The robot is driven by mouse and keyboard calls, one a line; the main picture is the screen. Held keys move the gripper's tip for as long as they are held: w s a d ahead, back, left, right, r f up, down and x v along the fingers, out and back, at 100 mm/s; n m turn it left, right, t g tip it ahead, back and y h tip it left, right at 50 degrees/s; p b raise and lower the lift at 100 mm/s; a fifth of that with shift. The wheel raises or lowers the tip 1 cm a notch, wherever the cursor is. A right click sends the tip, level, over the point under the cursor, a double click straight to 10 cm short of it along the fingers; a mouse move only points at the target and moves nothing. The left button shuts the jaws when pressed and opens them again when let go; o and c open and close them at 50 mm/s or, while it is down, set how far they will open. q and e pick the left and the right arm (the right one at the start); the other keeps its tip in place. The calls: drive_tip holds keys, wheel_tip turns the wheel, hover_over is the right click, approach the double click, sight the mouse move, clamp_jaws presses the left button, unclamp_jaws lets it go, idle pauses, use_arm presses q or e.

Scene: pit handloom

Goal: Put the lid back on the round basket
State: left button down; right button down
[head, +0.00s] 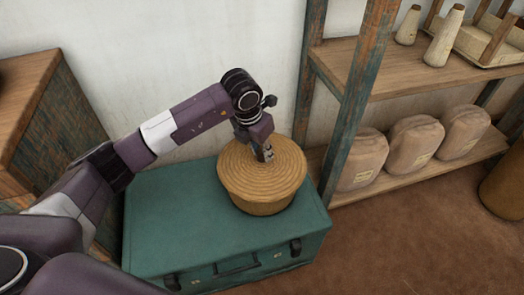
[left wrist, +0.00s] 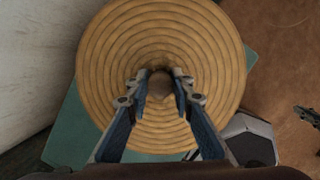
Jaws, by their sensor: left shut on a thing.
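The round coiled-straw lid (head: 240,172) sits at the top of the round basket (head: 264,208), which stands on a teal case. The lid looks roughly level and lined up with the basket; whether it is fully seated I cannot tell. My left gripper (head: 264,155) points down at the middle of the lid. In the left wrist view, my left gripper (left wrist: 160,80) is shut on the small round knob (left wrist: 160,84) at the centre of the lid (left wrist: 110,50). The lid hides the basket's opening.
The teal case (head: 165,215) lies on the brown floor against the pale wall. A wooden shelf (head: 400,85) with several wrapped bundles (head: 414,141) and cones (head: 444,38) stands to the right. A wooden cabinet (head: 55,125) is at the left. Floor at front right is clear.

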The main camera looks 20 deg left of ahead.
use_arm(q)
drive_tip(key=c, duration=1.6)
unclamp_jaws()
drive_tip(key=shift+o, duration=0.5)
drive_tip(key=o, duration=0.4)
drive_tip(key=shift+c, duration=0.2)
drive_tip(key=shift+r, duration=0.1)
drive_tip(key=shift+r, duration=0.1)
